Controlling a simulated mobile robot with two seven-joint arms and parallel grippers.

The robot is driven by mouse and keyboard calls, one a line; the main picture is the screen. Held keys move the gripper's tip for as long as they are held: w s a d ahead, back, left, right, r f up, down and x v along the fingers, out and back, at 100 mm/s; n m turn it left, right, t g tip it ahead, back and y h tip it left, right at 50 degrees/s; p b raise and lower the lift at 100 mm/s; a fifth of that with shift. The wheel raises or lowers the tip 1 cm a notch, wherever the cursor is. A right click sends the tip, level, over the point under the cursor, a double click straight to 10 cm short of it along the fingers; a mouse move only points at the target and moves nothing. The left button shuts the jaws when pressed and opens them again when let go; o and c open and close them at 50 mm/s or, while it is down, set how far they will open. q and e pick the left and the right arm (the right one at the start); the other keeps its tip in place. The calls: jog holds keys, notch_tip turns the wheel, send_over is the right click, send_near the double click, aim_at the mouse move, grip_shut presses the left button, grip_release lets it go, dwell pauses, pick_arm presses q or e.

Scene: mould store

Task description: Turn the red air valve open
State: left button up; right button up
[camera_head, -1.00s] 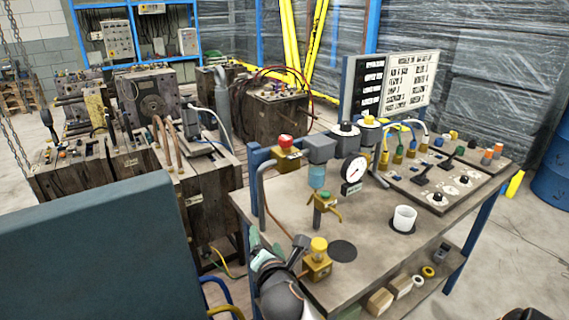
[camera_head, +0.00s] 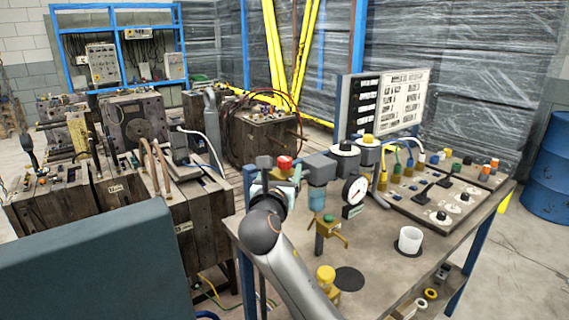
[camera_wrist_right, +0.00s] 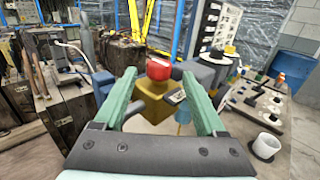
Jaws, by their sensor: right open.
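The red air valve (camera_head: 285,162) has a red knob at the back left of the workbench (camera_head: 385,265). In the right wrist view its red knob (camera_wrist_right: 158,68) sits on a brass-coloured block (camera_wrist_right: 152,101). My right gripper (camera_head: 279,174) is at the valve, on the near side of it. In the right wrist view its two green fingers (camera_wrist_right: 159,76) are spread, with the knob lined up between their tips and no visible contact. I cannot tell how far the tips reach around it. The hand hides the valve's body in the head view. My left gripper is not in view.
A grey regulator with a blue bowl (camera_head: 317,198) and a pressure gauge (camera_head: 354,190) stand just right of the valve. A green-topped valve (camera_head: 328,230), a yellow knob (camera_head: 325,275) and a white cup (camera_head: 410,239) stand nearer. Wooden-sided machines (camera_head: 110,215) fill the left.

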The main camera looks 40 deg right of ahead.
aim_at(284, 165)
jog(key=shift+x, duration=2.4)
grip_shut()
